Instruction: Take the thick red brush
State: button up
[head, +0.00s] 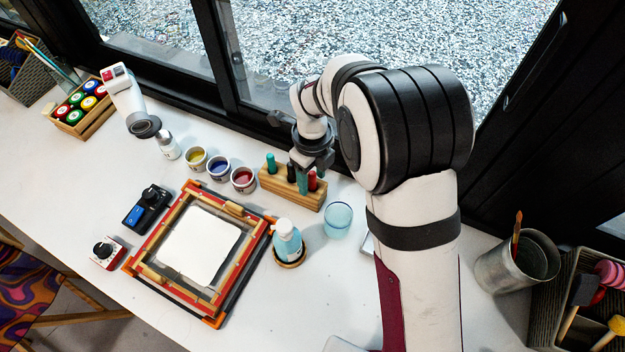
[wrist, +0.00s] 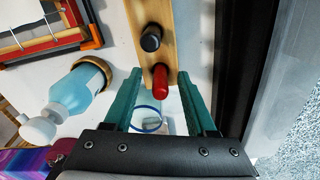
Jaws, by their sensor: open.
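The red brush (head: 312,181) stands upright in the wooden holder (head: 275,183), at the holder's right end. In the wrist view the thick red handle (wrist: 160,82) points up toward the camera. My gripper (wrist: 160,74) is open, its two teal fingers on either side of the red handle with a gap to each. In the head view my gripper (head: 306,180) is over the right part of the holder and partly hides the red brush. A black handle (wrist: 151,38) stands beside the red one, and a green handle (head: 271,163) is at the holder's left end.
A framed screen (head: 150,275) lies on the table (head: 75,200). The dark window frame (head: 225,105) is close behind.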

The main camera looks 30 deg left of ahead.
grip_shut()
jog(key=shift+r, duration=0.1)
jog(key=shift+r, duration=0.35)
jog(key=w+d+r, duration=0.2)
jog(key=d+r, duration=0.8)
jog(key=d, duration=0.1)
jog(key=shift+d, duration=0.25)
jog(key=shift+r, duration=0.1)
